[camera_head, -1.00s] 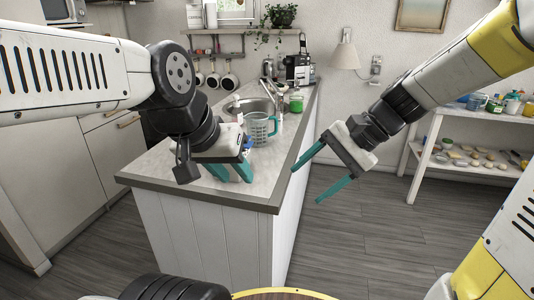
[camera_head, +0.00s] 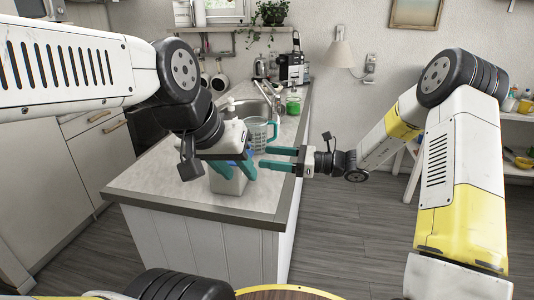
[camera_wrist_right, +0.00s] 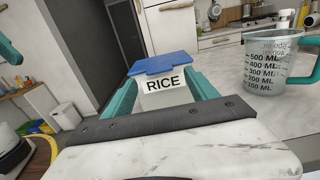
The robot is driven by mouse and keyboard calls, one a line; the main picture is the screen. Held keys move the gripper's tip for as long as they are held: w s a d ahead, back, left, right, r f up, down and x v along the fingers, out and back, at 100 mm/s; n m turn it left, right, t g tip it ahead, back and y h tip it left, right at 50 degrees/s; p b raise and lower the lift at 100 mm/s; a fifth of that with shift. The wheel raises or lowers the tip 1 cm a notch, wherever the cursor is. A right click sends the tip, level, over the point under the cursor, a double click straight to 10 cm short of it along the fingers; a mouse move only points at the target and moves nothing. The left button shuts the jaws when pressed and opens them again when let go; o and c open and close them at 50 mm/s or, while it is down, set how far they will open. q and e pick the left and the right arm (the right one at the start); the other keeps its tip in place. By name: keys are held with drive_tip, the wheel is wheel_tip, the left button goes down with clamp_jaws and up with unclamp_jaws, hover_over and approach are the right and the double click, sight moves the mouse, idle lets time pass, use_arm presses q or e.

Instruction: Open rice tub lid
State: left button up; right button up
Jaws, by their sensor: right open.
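The rice tub (camera_wrist_right: 162,90) is a pale, upright container with a "RICE" label and a closed blue lid (camera_wrist_right: 164,63). In the head view its body (camera_head: 228,182) stands near the counter's front, its top hidden behind my left gripper (camera_head: 220,172). The left gripper's teal fingers are spread apart; it points down and appears in front of the tub. My right gripper (camera_head: 265,158) is open, its fingers pointing left towards the tub. In the right wrist view the tub shows between these fingers (camera_wrist_right: 163,95); whether they touch it I cannot tell.
A clear measuring cup (camera_wrist_right: 266,65) with a teal handle stands on the counter (camera_head: 130,188) beside the tub. A sink (camera_head: 250,107) and a green container (camera_head: 293,103) are further back. Bare countertop lies left of the tub.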

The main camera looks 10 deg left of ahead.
drive_tip(key=shift+a, duration=2.05)
clamp_jaws()
